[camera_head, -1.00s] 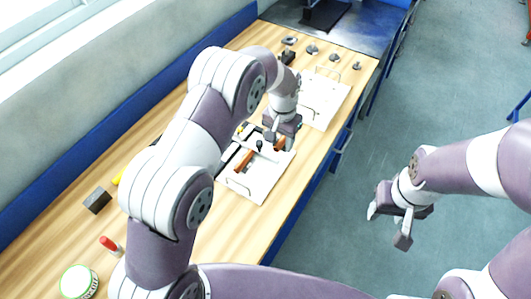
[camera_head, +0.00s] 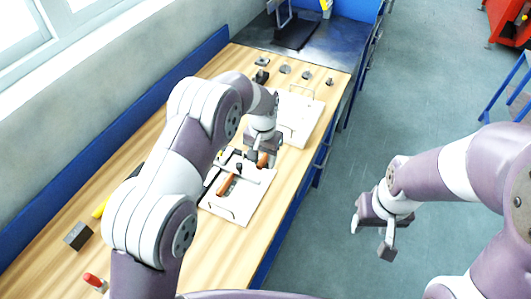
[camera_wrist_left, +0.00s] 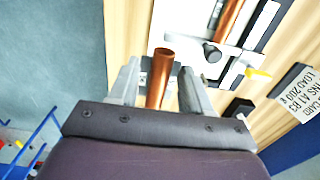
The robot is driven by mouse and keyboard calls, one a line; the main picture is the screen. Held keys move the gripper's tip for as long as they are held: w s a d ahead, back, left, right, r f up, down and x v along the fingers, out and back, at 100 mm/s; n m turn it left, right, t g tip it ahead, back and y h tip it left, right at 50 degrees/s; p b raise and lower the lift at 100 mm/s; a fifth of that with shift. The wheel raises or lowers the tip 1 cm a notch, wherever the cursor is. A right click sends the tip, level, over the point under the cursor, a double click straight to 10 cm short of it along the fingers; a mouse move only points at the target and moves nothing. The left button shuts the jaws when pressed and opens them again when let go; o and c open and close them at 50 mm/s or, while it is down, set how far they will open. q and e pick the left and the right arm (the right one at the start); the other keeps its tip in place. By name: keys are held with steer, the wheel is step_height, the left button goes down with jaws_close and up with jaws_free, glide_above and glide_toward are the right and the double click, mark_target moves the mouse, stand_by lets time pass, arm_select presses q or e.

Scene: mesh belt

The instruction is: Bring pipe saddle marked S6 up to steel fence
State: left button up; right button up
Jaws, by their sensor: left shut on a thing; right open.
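My left gripper (camera_head: 259,158) is low over the near white board (camera_head: 226,208). In the left wrist view its fingers (camera_wrist_left: 160,92) stand on both sides of a short copper pipe (camera_wrist_left: 159,82). They are shut on a mostly hidden part, seemingly the pipe saddle (camera_wrist_left: 175,69) under this pipe; no S6 mark is legible. Another copper pipe (camera_wrist_left: 228,20) lies in the board's fixture, beside dark strips and a black knob (camera_wrist_left: 212,52). Which strip is the steel fence I cannot tell. My right gripper (camera_head: 375,226) is open and empty over the floor, off the bench.
A second white board (camera_head: 300,118) with wire handles lies beyond. Several small metal parts (camera_head: 306,75) stand at the far end. A dark block (camera_head: 78,236) and red-topped item (camera_head: 94,281) are at the near left. A printed label card (camera_wrist_left: 298,92) lies beside the board.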

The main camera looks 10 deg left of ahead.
mark_target(244, 200)
arm_select(q)
steer(key=shift+s+a+f+b, duration=0.6)
steer(key=shift+s+a+f, duration=0.35)
steer(key=shift+s+f, duration=0.55)
steer(key=shift+s+a+f+b, duration=0.6)
steer(key=shift+s+a+f, duration=0.35)
steer(key=shift+s+f, duration=0.6)
steer(key=shift+s+a+f+b, duration=0.6)
steer(key=shift+s+a+f, duration=0.35)
steer(key=shift+s+f, duration=0.55)
steer(key=shift+w+f, duration=0.1)
steer(key=shift+w, duration=0.05)
steer(key=shift+w+d, duration=0.25)
steer(key=shift+w, duration=0.7)
steer(key=o, duration=1.4)
steer(key=shift+c, duration=0.2)
